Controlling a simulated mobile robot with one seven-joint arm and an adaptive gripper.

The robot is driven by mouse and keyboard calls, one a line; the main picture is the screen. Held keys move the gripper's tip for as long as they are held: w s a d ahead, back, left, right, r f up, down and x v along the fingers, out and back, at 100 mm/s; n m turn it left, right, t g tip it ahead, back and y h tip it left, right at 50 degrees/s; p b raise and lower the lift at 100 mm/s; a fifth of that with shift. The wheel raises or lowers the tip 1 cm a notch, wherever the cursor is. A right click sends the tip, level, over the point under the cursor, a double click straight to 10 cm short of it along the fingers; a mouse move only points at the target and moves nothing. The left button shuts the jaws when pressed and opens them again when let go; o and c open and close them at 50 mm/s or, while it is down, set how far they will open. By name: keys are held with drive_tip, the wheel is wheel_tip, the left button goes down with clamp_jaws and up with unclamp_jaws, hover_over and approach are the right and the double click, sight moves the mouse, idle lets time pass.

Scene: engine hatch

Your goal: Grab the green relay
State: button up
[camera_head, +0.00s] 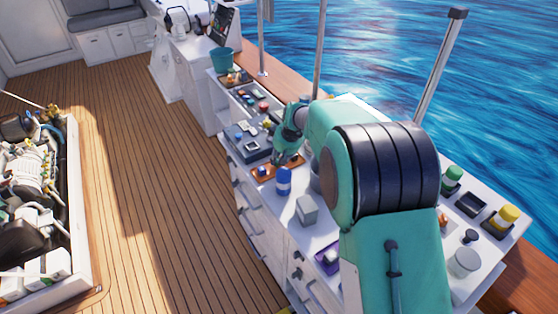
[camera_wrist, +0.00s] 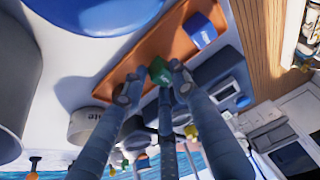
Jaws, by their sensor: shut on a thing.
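The green relay (camera_wrist: 158,72) is a small green block between my fingertips in the wrist view. In the head view my gripper (camera_head: 287,158) is low over the counter, beside the orange tray (camera_head: 264,174). The relay cannot be made out there, where my arm and fingers cover much of the spot.
A blue item (camera_wrist: 203,32) lies in the orange tray. A blue canister (camera_head: 284,181) and a grey block (camera_head: 307,210) stand close by on the counter. A grey tray of parts (camera_head: 246,146) lies behind.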

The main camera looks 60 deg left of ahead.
wheel_tip(320, 180, up, 9)
drive_tip(key=p, duration=0.2)
drive_tip(key=shift+r, duration=0.15)
idle(0.7)
